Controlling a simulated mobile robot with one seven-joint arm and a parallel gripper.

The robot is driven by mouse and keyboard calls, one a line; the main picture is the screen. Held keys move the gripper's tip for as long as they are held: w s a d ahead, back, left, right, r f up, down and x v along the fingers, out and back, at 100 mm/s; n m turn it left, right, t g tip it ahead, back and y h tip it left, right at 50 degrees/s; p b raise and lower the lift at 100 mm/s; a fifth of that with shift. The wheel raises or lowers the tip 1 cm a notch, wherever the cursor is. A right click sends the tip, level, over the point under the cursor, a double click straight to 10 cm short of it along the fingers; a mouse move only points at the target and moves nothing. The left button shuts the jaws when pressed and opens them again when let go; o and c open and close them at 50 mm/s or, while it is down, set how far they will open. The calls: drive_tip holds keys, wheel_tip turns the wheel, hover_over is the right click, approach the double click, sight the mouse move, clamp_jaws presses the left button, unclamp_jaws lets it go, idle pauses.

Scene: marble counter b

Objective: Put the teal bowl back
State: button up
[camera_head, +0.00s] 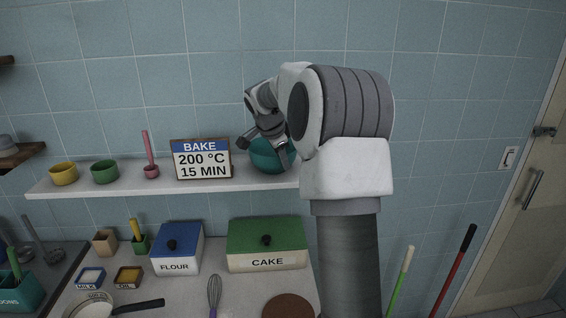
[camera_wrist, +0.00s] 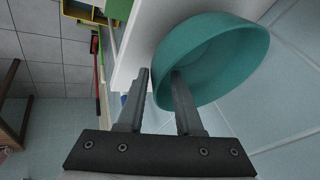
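The teal bowl (camera_head: 268,158) is at the right part of the white shelf (camera_head: 110,185), partly hidden behind my arm. In the wrist view the bowl (camera_wrist: 225,75) fills the upper right, with its hollow inside showing. My gripper (camera_wrist: 159,72) is at the bowl's near edge, with its two fingers apart. One finger overlaps the bowl and the other is just outside its edge, so part of the rim shows between them. I cannot tell whether either finger touches the bowl.
On the shelf left of the bowl stand a BAKE sign (camera_head: 202,160), a pink cup with a stick (camera_head: 151,170), a green bowl (camera_head: 105,172) and a yellow bowl (camera_head: 64,174). Below are FLOUR (camera_head: 175,255) and CAKE (camera_head: 267,250) boxes. The tiled wall is close behind.

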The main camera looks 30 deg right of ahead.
drive_tip(key=b+v, duration=0.1)
drive_tip(key=v, duration=0.9)
drive_tip(key=shift+s+a+r, duration=0.1)
drive_tip(key=shift+a, duration=0.05)
drive_tip(key=s+a+r+n+t+y, duration=0.2)
drive_tip(key=s+a+n, duration=1)
drive_tip(key=s+a, duration=0.45)
drive_tip(key=s+a+f+n+y, duration=0.1)
drive_tip(key=s+a+f+n, duration=0.1)
drive_tip(key=s+f, duration=0.3)
drive_tip(key=s+a+f+n+y+b, duration=0.1)
drive_tip(key=s+a+f+n, duration=0.2)
drive_tip(key=s, duration=0.6)
wheel_tip(320, 180, down, 3)
drive_tip(key=shift+s+a+n+y, duration=0.25)
drive_tip(key=shift+n+y, duration=0.15)
drive_tip(key=shift+n, duration=0.8)
